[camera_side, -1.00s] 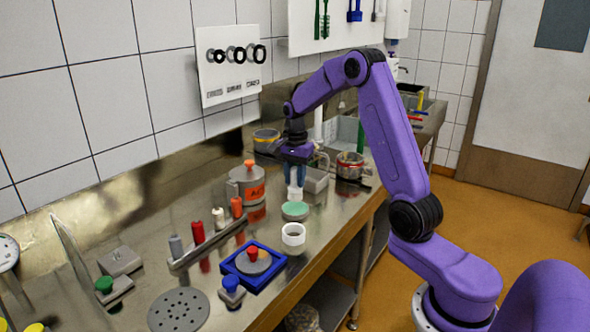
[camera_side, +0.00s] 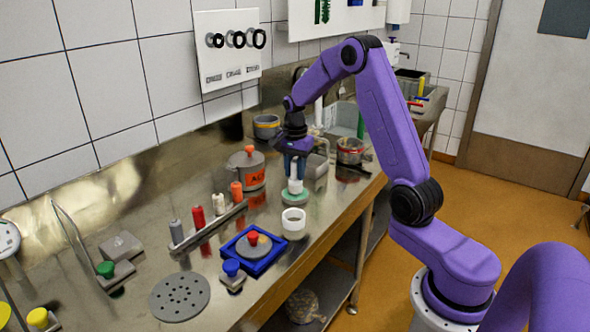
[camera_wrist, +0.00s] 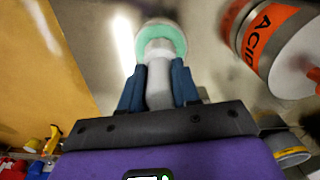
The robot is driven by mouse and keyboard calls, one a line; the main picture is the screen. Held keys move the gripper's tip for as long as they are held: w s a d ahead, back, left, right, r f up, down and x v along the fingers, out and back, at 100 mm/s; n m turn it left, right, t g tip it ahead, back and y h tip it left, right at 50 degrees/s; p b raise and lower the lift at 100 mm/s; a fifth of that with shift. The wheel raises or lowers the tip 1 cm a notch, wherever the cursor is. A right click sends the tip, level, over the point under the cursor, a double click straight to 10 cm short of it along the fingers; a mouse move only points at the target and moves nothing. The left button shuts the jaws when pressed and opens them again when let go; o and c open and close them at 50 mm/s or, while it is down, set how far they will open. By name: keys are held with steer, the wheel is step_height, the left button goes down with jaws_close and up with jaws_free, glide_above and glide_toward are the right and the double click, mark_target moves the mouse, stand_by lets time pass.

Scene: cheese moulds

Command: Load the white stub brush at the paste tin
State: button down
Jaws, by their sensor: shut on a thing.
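My gripper (camera_side: 296,172) points down over the bench and is shut on a white stub brush (camera_side: 294,186). In the wrist view the brush (camera_wrist: 159,72) stands between the two blue fingers (camera_wrist: 158,88). The paste tin, a low round dish with pale green paste (camera_side: 295,199), is directly under the brush. In the wrist view the green paste (camera_wrist: 168,33) surrounds the brush's far end. The brush end is at or just above the paste; I cannot tell whether it touches.
A grey pot with an orange "ACID" label (camera_side: 246,171) stands close left of the gripper. A white ring mould (camera_side: 293,223) is in front of the tin. A rack (camera_side: 208,231) with several upright coloured pegs and a blue tray (camera_side: 254,262) lie nearer.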

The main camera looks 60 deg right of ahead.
steer(key=shift+f, duration=0.65)
stand_by(1.5)
steer(key=shift+r, duration=3.6)
steer(key=shift+a, duration=0.1)
